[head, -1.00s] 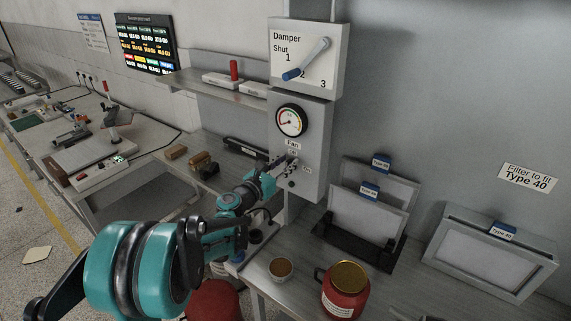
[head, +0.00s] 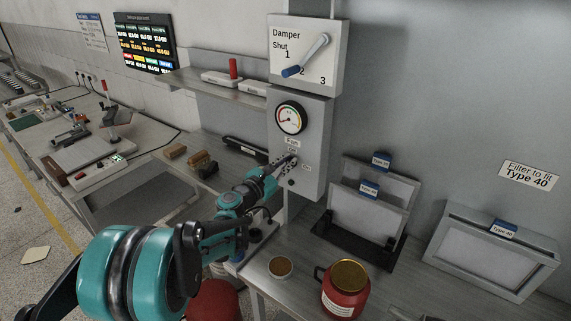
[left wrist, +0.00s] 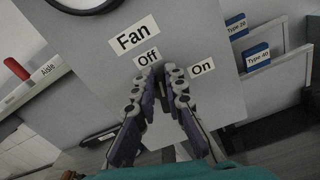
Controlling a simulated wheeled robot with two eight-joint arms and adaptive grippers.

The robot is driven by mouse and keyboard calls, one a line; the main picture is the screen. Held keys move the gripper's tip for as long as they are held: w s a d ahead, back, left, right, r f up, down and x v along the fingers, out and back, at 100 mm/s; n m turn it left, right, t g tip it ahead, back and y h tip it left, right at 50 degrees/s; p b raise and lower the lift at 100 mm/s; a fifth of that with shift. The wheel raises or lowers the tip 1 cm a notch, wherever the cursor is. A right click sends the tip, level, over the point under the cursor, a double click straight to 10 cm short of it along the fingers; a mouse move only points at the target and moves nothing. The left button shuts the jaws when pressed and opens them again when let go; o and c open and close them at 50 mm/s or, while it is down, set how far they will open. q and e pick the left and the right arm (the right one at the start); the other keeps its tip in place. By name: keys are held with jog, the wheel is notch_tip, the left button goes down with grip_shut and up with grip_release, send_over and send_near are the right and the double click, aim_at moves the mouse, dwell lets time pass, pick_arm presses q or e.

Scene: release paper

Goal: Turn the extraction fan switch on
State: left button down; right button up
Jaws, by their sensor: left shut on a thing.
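The grey fan box (head: 318,118) on the wall carries a round gauge, with the Fan label and the Off and On labels below it. My right gripper is not in view.
The damper panel (head: 306,55) with a blue-handled lever is above the box. On the bench stand filters in a black rack (head: 357,246), a red jar (head: 345,292) and a small bowl (head: 281,267). A larger framed filter (head: 489,250) leans at the right.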

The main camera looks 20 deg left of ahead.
aim_at(298, 164)
pick_arm(q)
jog(key=m, duration=0.2)
jog(key=d+m+b, duration=0.1)
jog(key=m, duration=0.2)
jog(key=f+m+b, duration=0.1)
jog(key=m, duration=0.1)
jog(key=shift+s+d, duration=0.15)
jog(key=shift+s, duration=0.05)
jog(key=m, duration=0.2)
jog(key=m+b, duration=0.1)
jog(key=m, duration=0.1)
jog(key=shift+d+f, duration=0.15)
jog(key=shift+f, duration=0.2)
jog(key=shift+f+m+b, duration=0.2)
jog(key=shift+m+b, duration=0.05)
jog(key=shift+m, duration=0.65)
jog(key=shift+f+m+b, duration=0.15)
jog(key=shift+m+b, duration=0.1)
jog(key=shift+m, duration=0.65)
jog(key=c, duration=1.6)
grip_release()
